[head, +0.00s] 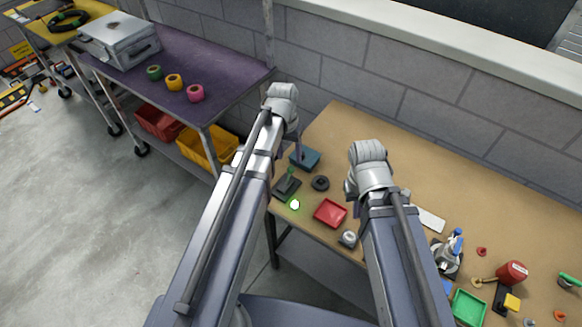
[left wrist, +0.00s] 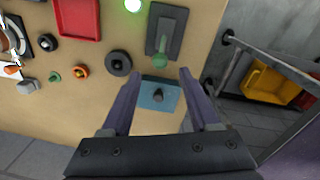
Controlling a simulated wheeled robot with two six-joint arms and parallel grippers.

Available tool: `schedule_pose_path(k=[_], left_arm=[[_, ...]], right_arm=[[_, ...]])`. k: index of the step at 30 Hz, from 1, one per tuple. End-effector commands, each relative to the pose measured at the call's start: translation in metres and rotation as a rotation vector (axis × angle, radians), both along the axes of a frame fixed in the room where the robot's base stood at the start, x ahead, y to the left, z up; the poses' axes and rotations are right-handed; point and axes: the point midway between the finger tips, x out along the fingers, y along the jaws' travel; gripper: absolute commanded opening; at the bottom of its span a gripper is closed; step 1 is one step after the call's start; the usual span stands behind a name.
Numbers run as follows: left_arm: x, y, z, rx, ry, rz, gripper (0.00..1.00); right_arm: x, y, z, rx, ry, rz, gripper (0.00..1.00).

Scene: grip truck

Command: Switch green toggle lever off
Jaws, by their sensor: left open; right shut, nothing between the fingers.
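The green toggle lever (head: 290,174) stands on a dark base plate (head: 284,190) near the table's left corner. It also shows in the left wrist view (left wrist: 160,47), beyond the fingertips, with its knob end pointing toward my gripper. A round green light (head: 295,205) beside the base glows; it shows at the top of the left wrist view (left wrist: 133,4). My left gripper (left wrist: 160,72) is open and empty, apart from the lever. A blue box with a dark knob (left wrist: 159,96) appears between its fingers, below them. My right gripper (head: 353,193) is shut and empty, mostly hidden behind its wrist.
A black ring (head: 320,183) and a red tray (head: 330,212) lie near the lever. A purple-topped cart (head: 220,62) stands left of the table, and a block wall runs behind.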

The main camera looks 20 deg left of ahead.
Motion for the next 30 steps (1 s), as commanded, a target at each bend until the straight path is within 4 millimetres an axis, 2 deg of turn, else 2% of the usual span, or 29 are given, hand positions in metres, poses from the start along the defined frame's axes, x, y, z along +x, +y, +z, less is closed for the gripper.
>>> schedule_pose_path(k=[18,30], left_arm=[[0.000,-0.005,-0.071,0.000,0.000,0.000,0.61],[0.000,-0.005,-0.074,0.000,0.000,0.000,0.61]], right_arm=[[0.000,0.000,-0.071,0.000,0.000,0.000,0.00],[0.000,0.000,-0.074,0.000,0.000,0.000,0.00]])
